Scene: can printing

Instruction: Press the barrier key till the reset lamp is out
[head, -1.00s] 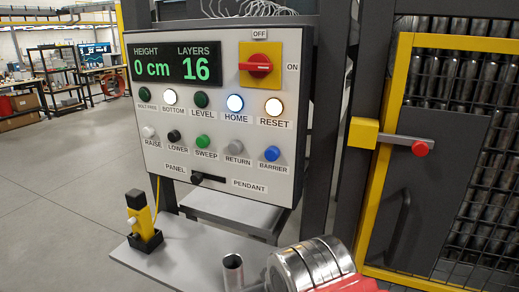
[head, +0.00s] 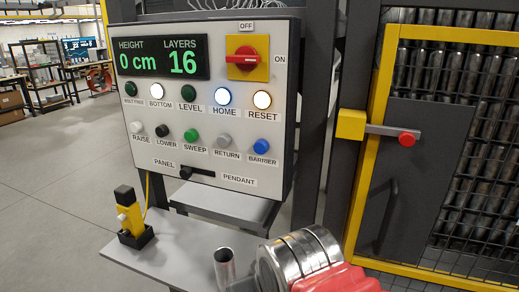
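The grey control panel (head: 150,115) faces me in the head view. The blue barrier key (head: 261,146) is at the right end of its lower row, with nothing touching it. The reset lamp (head: 262,100) above it glows white and is lit. The home lamp (head: 223,97) and bottom lamp (head: 157,91) are lit too; the level lamp (head: 188,94) and the leftmost lamp (head: 130,89) are dark green. The display (head: 160,58) reads height 0 cm, layers 16. The red rotary switch (head: 247,58) points towards ON. My gripper is not in view.
A yellow-framed mesh gate (head: 383,80) with a red-knobbed latch (head: 407,139) stands right. Open floor lies left.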

